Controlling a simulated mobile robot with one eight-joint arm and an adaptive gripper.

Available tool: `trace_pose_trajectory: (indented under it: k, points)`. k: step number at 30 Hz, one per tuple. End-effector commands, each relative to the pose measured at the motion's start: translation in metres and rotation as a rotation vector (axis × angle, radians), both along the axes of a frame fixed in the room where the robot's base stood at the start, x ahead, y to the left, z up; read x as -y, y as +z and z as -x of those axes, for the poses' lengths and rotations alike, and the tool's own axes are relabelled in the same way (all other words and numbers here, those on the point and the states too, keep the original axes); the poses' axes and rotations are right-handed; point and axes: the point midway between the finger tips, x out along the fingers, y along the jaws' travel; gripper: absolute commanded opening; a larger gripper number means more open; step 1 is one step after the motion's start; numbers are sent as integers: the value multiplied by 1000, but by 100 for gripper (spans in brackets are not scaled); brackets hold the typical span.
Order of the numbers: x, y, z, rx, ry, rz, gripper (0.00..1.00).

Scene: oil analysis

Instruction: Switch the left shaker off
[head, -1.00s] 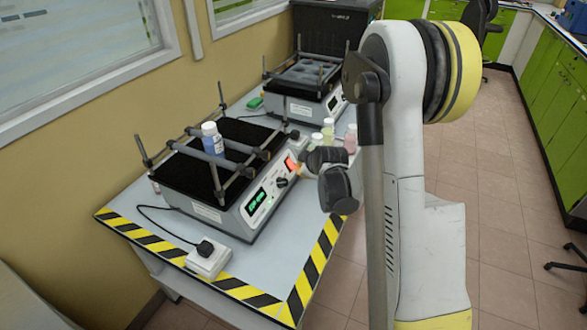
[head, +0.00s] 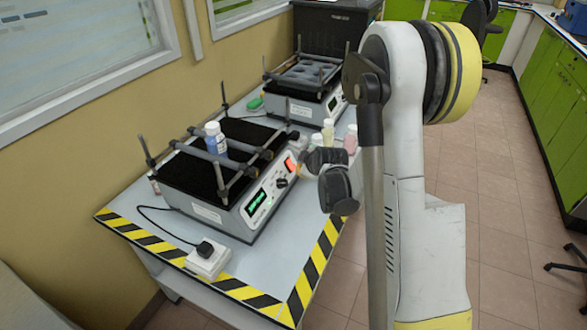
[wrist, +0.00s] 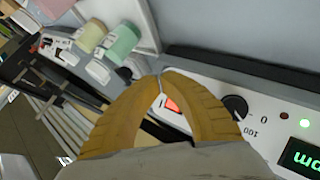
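The left shaker (head: 208,213) is the nearer one in the head view, with a black platform carrying a blue-labelled bottle (head: 215,140). Its green display (head: 257,201) is lit, and its red switch (head: 290,166) glows. In the wrist view the red switch (wrist: 172,104) shows between the yellow fingers, beside a black knob (wrist: 236,107) and part of the display (wrist: 304,158). My gripper (wrist: 161,77) looks shut, its fingertips meeting just beyond the switch in the picture, with nothing held. Contact with the panel cannot be told. In the head view my gripper (head: 301,170) is at the panel's right end, partly hidden by the wrist.
A second shaker (head: 305,108) stands behind on the same bench. Small capped bottles (head: 328,130) stand between the shakers, near my gripper. A white socket block (head: 208,260) with a plug lies at the front. Yellow-black tape (head: 240,291) marks the bench edge.

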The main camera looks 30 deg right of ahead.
Motion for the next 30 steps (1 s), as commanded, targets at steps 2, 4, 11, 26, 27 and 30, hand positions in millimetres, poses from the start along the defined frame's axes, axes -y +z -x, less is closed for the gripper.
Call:
trace_pose_trajectory:
  k: [2, 4, 11, 26, 27, 30]
  points:
    - [0, 0, 0, 0, 0, 0, 0]
    - [0, 0, 0, 0, 0, 0, 0]
    - [-4, -5, -5, 1, 1, 0, 0]
    - [-5, -5, -6, 0, 0, 0, 0]
    - [-5, -6, -6, 0, 0, 0, 0]
    - [-6, -6, -7, 0, 1, 1, 0]
